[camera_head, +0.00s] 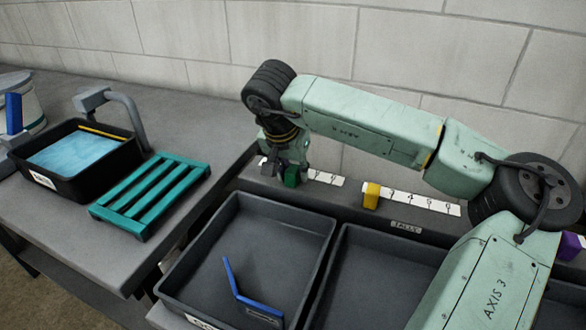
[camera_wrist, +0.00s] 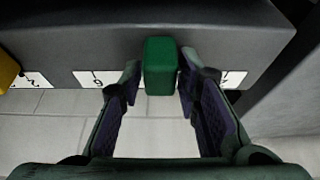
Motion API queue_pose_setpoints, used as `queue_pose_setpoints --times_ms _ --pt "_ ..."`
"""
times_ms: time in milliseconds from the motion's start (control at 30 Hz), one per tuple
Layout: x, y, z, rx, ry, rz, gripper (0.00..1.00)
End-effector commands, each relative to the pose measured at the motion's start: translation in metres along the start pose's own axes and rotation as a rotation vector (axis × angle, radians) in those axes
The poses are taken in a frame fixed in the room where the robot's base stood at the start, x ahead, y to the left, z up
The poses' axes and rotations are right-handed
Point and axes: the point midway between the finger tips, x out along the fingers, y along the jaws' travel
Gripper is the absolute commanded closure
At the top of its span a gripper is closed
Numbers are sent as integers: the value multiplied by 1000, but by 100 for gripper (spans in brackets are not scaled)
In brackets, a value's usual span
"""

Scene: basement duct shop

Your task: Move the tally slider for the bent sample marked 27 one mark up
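A tally rail (camera_head: 335,200) runs along the back wall with white numbered strips. A green slider (camera_head: 290,176) sits near its left end, a yellow slider (camera_head: 371,195) further right, and a purple slider (camera_head: 573,246) at the right edge. My gripper (camera_head: 281,172) is at the green slider. In the wrist view the green slider (camera_wrist: 160,66) stands between my open fingers (camera_wrist: 158,80), with a narrow gap showing at least on the left. A blue bent sample (camera_head: 243,293) lies in the left grey tray (camera_head: 172,285); its marking is too small to read.
A second grey tray (camera_head: 340,262) stands to the right, partly behind my arm. On the left bench are a black tub with blue liquid (camera_head: 50,182), a teal slatted rack (camera_head: 140,205) and a grey bent pipe (camera_head: 130,108). A "TALLY" plate (camera_head: 406,227) is on the rail.

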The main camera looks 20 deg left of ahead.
Motion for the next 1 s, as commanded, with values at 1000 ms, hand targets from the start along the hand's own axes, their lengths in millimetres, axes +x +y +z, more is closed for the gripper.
queue_pose_setpoints --times_ms 1000 --pt "2 19 0 4 1 3 100"
